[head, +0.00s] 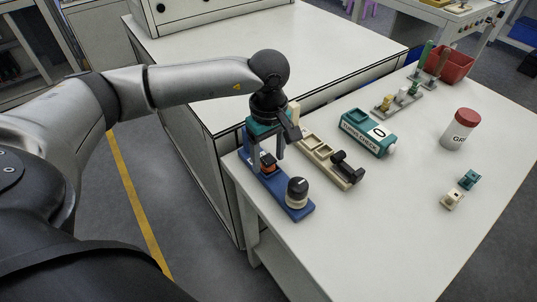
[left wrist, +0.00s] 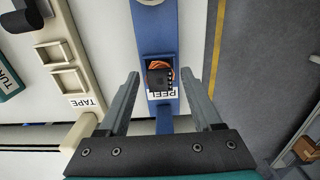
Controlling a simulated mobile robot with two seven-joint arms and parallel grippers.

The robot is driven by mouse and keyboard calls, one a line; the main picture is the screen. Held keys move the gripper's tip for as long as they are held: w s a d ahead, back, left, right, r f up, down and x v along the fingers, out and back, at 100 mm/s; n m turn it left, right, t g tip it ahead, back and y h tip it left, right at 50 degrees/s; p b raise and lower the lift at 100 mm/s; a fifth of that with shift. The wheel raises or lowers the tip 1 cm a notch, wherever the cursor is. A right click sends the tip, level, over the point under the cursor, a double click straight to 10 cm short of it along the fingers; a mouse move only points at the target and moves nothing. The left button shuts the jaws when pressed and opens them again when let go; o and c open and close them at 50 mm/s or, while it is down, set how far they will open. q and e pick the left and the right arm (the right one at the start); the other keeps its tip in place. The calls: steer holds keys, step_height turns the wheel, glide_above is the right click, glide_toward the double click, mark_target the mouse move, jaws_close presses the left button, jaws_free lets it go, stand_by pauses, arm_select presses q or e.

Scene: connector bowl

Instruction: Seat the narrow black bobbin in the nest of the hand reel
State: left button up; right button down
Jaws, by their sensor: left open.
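The hand reel is a long blue base (head: 265,185) with a white REEL label, at the near left corner of the white table. A small black bobbin with orange winding (head: 267,164) is in its square nest; it also shows in the left wrist view (left wrist: 160,77). I cannot tell whether it is fully down. My left gripper (head: 267,156) is open over the nest, pointing down, its fingers either side of the reel and apart from the bobbin, as the left wrist view (left wrist: 172,82) shows. My right gripper is not in view.
Beside the reel lies a beige TAPE holder (head: 318,149) with a black spool-like part (head: 346,167). A black-topped knob (head: 297,190) stands on the reel's near end. Further right are a teal box (head: 367,131), a red-lidded jar (head: 460,129) and small blocks (head: 468,180). The front right is clear.

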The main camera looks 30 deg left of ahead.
mark_target(269, 160)
arm_select(q)
step_height(269, 160, up, 6)
steer(key=shift+r+p, duration=0.2)
steer(key=shift+p, duration=0.45)
step_height(269, 160, up, 6)
steer(key=shift+f+p, duration=0.1)
steer(key=shift+p, duration=0.35)
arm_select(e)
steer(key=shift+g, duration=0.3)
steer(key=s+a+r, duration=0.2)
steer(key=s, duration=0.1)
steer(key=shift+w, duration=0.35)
arm_select(q)
steer(key=shift+s, duration=0.15)
